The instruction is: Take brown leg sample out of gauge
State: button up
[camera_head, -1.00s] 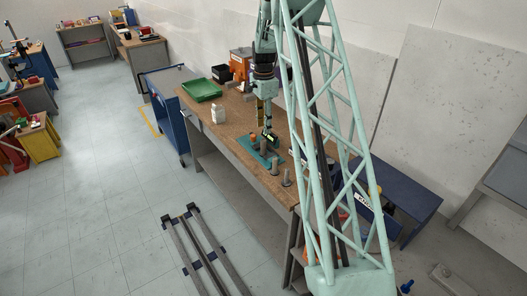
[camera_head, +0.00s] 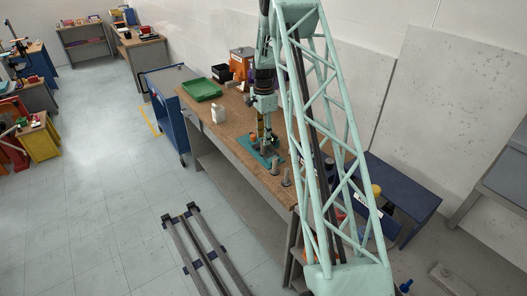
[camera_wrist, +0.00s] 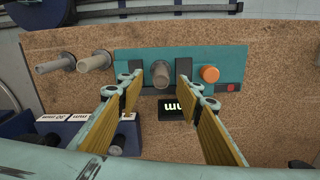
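The gauge is a teal block (camera_wrist: 220,58) with dark jaws, an orange button (camera_wrist: 210,74) and a black display reading "mm" (camera_wrist: 176,108). It also shows on the bench in the head view (camera_head: 254,158). The brown leg sample (camera_wrist: 160,74) stands in the middle of the gauge between its dark jaws. My gripper (camera_wrist: 158,90) is open, its two yellow-padded fingers apart. In the wrist view the sample appears centred between the fingertips, and I see no contact. In the head view my gripper (camera_head: 265,143) points down over the gauge.
Two grey-brown pegs (camera_wrist: 95,61) (camera_wrist: 55,64) stand left of the gauge, near my left finger's side. Bins with white "mm" labels (camera_wrist: 88,117) lie at the lower left. A white bottle (camera_head: 218,114) and a green tray (camera_head: 201,89) stand farther along the wooden bench.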

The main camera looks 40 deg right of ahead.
jog(key=shift+f, duration=0.1)
jog(key=shift+w+f+p, duration=0.1)
jog(key=shift+f+p, duration=0.4)
jog(key=shift+f, duration=2)
jog(key=shift+c, duration=0.7)
jog(key=c, duration=0.9)
jog(key=shift+r, duration=0.15)
jog(key=shift+r+b, duration=0.65)
jog(key=shift+r, duration=4.25)
